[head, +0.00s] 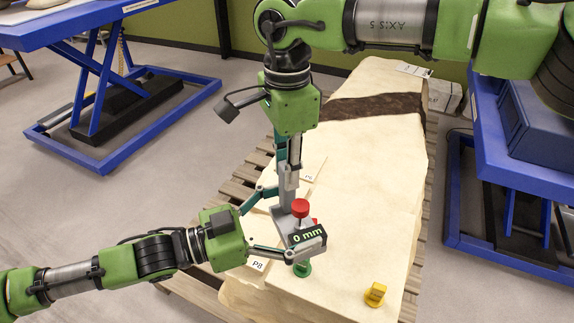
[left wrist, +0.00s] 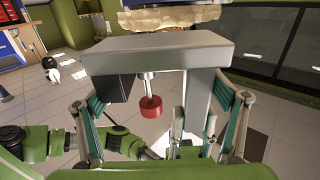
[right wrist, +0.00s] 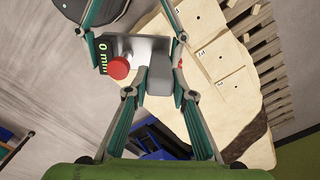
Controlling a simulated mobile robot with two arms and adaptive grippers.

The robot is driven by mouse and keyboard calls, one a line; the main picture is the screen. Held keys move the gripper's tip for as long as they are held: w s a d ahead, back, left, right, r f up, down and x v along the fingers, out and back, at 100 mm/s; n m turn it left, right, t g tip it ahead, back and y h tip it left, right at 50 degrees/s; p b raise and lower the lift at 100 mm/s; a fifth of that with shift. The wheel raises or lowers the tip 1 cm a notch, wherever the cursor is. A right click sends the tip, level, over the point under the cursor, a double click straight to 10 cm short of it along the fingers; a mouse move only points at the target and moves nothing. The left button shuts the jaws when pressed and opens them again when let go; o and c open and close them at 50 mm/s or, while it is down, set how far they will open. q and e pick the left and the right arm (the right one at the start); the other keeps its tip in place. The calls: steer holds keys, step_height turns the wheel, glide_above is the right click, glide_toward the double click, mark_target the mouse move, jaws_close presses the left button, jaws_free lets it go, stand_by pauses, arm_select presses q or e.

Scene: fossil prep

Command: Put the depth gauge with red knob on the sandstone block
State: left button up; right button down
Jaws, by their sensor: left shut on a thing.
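The depth gauge has a red knob (head: 300,207), a grey post and base, and a display reading 0 mm. My left gripper (head: 287,222) is shut on the gauge, its fingers on opposite ends of the grey base (left wrist: 165,55). The gauge is over the near part of the pale sandstone block (head: 370,215); I cannot tell whether it touches it. My right gripper (head: 290,180) comes down from above, with its fingers either side of the grey post (right wrist: 160,80). Whether they grip it is unclear. The red knob also shows in the right wrist view (right wrist: 118,68).
A yellow piece (head: 375,293) and a green piece (head: 302,269) sit on the block's near part. Label cards (head: 258,264) lie along its left side. A dark band (head: 370,106) crosses its far part. A wooden pallet (head: 243,183) is underneath; blue lift tables (head: 70,20) stand aside.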

arm_select(q)
steer(key=o, duration=1.9)
steer(key=shift+r, duration=0.2)
steer(key=shift+f, duration=0.1)
